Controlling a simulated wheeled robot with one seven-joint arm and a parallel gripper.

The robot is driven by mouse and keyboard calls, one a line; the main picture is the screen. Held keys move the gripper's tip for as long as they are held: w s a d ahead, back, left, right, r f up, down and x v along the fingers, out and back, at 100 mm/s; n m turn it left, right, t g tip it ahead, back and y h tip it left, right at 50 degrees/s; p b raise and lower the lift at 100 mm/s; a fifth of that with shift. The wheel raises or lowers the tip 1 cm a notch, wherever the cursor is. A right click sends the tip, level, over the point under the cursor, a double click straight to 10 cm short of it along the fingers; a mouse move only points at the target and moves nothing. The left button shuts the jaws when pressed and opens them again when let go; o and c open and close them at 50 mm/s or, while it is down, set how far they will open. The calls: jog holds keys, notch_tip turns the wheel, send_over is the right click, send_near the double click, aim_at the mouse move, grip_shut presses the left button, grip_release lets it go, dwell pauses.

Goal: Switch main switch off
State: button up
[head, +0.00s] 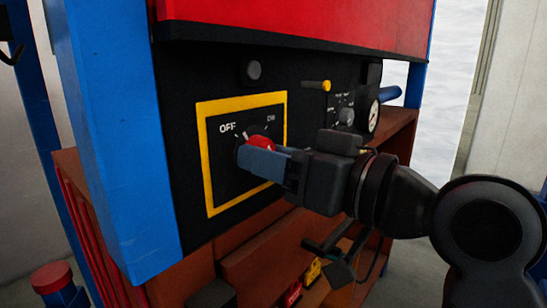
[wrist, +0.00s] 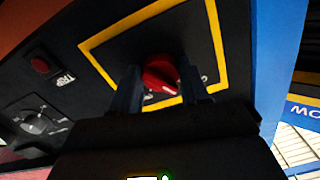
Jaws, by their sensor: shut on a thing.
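The main switch is a red rotary knob (head: 260,143) on a black panel inside a yellow square frame (head: 207,180). The OFF label (head: 227,128) is at its upper left and the ON label (head: 270,118) at its upper right. My gripper (head: 247,157) reaches in from the right and is shut on the knob, its blue-grey finger hiding much of it. In the wrist view the red knob (wrist: 160,76) shows between the two fingers. Which label the knob points at is hard to tell.
Right of the frame are a yellow-tipped lever (head: 317,86), a small dial (head: 345,113) and a gauge (head: 373,115). A black button (head: 252,70) sits above the frame. A blue post (head: 115,140) stands close on the left. A red button (wrist: 40,65) marked TRIP shows in the wrist view.

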jog(key=c, duration=0.5)
jog(key=shift+o, duration=0.2)
jog(key=shift+n+b, duration=0.95)
jog(key=shift+n, duration=0.55)
jog(key=o, duration=1.1)
jog(key=shift+c, duration=0.2)
jog(key=shift+d, duration=0.1)
jog(key=v, duration=0.7)
jog(key=shift+s+d+b, duration=0.25)
jog(key=shift+b, duration=0.1)
